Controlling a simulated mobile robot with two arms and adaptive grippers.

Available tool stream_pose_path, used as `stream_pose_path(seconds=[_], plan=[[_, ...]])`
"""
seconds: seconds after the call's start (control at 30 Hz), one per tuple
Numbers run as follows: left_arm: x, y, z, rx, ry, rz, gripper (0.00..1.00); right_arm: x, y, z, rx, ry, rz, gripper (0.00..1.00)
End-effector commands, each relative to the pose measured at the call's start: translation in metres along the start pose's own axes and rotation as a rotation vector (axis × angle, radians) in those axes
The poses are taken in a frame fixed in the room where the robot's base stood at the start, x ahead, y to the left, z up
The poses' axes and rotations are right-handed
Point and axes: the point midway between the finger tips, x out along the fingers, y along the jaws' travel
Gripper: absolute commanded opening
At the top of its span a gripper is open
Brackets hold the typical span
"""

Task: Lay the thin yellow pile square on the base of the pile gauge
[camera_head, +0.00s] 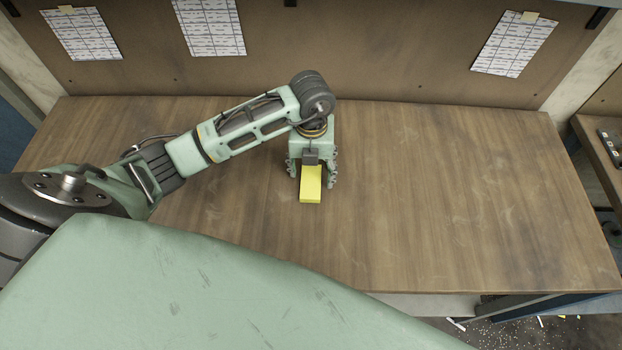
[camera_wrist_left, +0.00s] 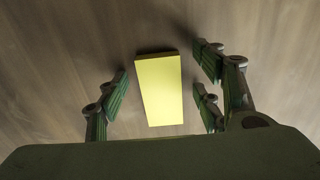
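The yellow pile (camera_head: 311,187) is a plain rectangular block near the middle of the wooden table. It also shows in the left wrist view (camera_wrist_left: 160,92), with its long side running away from the palm. My left gripper (camera_head: 311,176) is above it, pointing down, with its fingers on either side of the pile. In the left wrist view the fingers are spread, with a gap between them and the pile on both sides, so the gripper is open and empty. The pile gauge is not visible in either view. My right gripper is not in view.
The wooden table (camera_head: 450,190) is bare to the right of the gripper. A brown back panel (camera_head: 360,55) with pinned paper sheets (camera_head: 514,44) stands behind it. A shelf with a dark object (camera_head: 612,142) is at the far right.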

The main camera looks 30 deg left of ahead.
Motion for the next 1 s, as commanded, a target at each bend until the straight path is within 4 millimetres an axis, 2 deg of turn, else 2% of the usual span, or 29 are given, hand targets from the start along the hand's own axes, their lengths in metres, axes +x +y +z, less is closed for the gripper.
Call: stream_pose_path(seconds=[0.07,0.57,0.87,1.0], plan=[[0.000,0.000,0.000,0.000,0.000,0.000,0.53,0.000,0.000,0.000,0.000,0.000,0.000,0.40],[-0.001,0.000,0.000,0.000,0.000,0.000,0.09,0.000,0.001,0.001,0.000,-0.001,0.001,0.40],[-0.004,0.000,0.001,0.000,0.000,0.000,0.08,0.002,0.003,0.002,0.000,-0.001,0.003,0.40],[-0.016,0.000,0.002,-0.001,-0.004,-0.001,0.08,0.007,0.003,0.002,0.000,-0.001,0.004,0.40]])
